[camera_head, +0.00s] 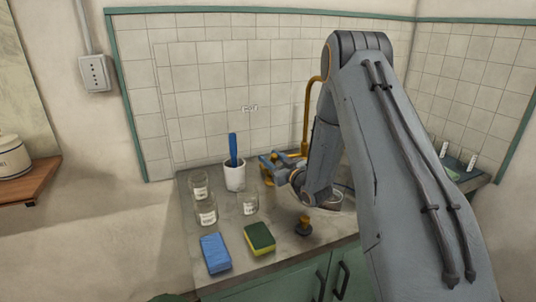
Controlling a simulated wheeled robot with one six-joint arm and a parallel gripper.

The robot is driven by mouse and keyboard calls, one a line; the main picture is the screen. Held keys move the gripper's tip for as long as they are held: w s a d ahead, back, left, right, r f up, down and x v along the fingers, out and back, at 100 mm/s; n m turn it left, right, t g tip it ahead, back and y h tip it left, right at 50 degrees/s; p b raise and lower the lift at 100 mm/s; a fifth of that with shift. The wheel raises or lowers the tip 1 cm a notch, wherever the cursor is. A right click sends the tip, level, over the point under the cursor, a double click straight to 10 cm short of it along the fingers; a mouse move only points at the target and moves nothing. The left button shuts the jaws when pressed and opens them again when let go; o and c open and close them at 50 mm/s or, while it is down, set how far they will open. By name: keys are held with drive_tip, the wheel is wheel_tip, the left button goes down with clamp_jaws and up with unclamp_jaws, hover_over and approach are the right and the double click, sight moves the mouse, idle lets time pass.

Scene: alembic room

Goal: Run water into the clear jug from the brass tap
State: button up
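The brass tap (307,95) rises as a curved pipe against the tiled wall, just left of my arm, which hides part of it. My gripper (268,168) is at the tap's lower left, above the counter. Blue and brass-coloured parts overlap there, and I cannot tell whether its fingers are open or touching the tap. I cannot make out a clear jug with certainty. Clear glass jars with labels stand on the left of the counter: one at the back (199,188), one in front (206,213) and one to the right (249,204).
A white cup (234,177) holds a blue-handled item. A blue sponge (215,253) and a green-yellow sponge (260,239) lie at the counter's front. A round metal rim (333,201) shows partly behind my arm.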

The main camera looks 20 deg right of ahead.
drive_tip(key=shift+x, duration=1.1)
